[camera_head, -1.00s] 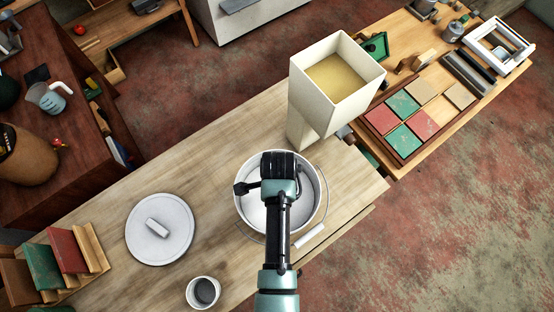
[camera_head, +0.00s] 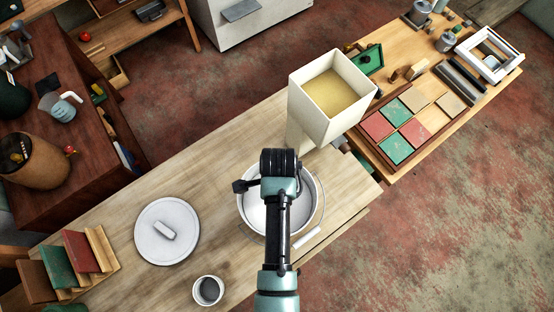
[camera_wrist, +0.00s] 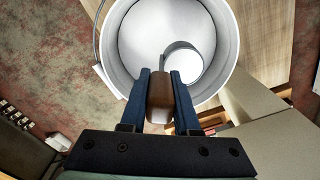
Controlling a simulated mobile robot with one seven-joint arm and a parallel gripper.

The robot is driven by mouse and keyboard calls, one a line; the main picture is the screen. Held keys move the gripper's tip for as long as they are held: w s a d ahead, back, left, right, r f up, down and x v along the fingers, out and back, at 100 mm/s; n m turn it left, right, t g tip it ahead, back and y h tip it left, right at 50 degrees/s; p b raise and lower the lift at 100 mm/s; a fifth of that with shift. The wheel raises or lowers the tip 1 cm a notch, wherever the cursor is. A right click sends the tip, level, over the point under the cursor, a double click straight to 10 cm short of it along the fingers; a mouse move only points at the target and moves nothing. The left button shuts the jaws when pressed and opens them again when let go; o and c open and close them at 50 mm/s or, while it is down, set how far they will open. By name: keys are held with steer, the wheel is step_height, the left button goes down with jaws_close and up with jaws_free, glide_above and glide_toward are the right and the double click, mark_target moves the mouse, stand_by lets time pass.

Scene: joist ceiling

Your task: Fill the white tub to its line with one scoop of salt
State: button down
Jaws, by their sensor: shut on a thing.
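My gripper (camera_wrist: 159,75) is shut on the brown handle of a scoop (camera_wrist: 159,100). The scoop's round pale end (camera_wrist: 182,62) shows inside a white pail (camera_wrist: 231,40). White salt (camera_wrist: 135,40) appears to fill the pail's floor. I cannot tell whether the scoop touches the salt or how full it is. A small white tub (camera_head: 208,279) with a dark grey inside stands on the bench at the front left of the pail. Its line cannot be made out.
A round white lid (camera_head: 167,245) lies left of the pail on the wooden bench (camera_head: 205,185). A tall cream bin (camera_head: 352,118) with yellowish contents stands close behind the pail. A rack with red and green boards (camera_head: 102,243) is at the bench's left end.

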steer(key=shift+r, duration=3.75)
